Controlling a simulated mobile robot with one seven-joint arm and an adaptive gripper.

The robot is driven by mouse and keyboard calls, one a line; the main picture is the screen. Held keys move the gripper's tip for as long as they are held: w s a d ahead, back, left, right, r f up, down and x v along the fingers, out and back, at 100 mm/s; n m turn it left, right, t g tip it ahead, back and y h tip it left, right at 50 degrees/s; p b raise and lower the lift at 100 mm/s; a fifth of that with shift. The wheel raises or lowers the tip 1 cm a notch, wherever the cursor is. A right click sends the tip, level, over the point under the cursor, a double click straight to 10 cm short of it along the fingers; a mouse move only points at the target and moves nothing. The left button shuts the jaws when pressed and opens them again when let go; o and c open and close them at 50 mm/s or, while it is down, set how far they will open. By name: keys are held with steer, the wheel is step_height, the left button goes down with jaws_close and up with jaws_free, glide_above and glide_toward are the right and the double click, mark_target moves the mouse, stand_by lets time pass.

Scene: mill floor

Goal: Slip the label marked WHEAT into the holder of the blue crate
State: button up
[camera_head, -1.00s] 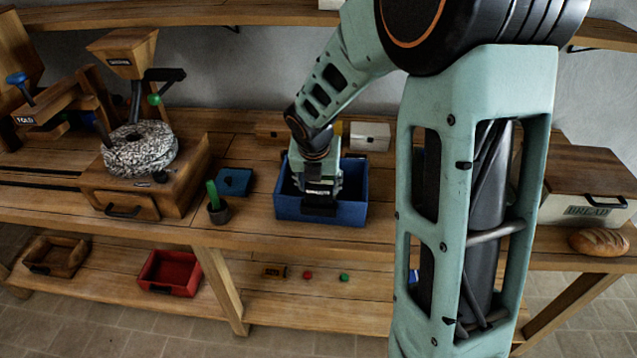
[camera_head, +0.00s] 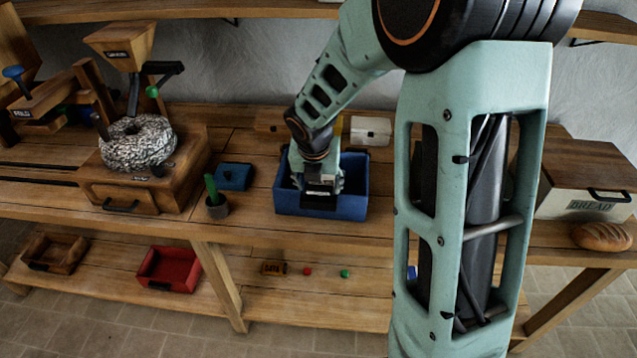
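The blue crate (camera_head: 352,208) stands on the workbench, in the middle of the view. My gripper (camera_head: 320,202) points down over the crate's front wall, with its fingers in front of that wall. A dark piece at the gripper's tip covers part of the front wall, and I cannot tell whether it is the fingers, the holder or a label. The WHEAT label cannot be made out.
A stone mill (camera_head: 138,143) stands at left on the bench. A blue lid-like block (camera_head: 233,177) and a dark pot with a green stick (camera_head: 217,205) are left of the crate. A red crate (camera_head: 170,268) and a wooden crate (camera_head: 57,254) sit below. A bread box (camera_head: 585,185) is at right.

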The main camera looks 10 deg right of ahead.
steer(key=shift+o, duration=1.3)
steer(key=v, duration=1.2)
steer(key=shift+w+r, duration=0.1)
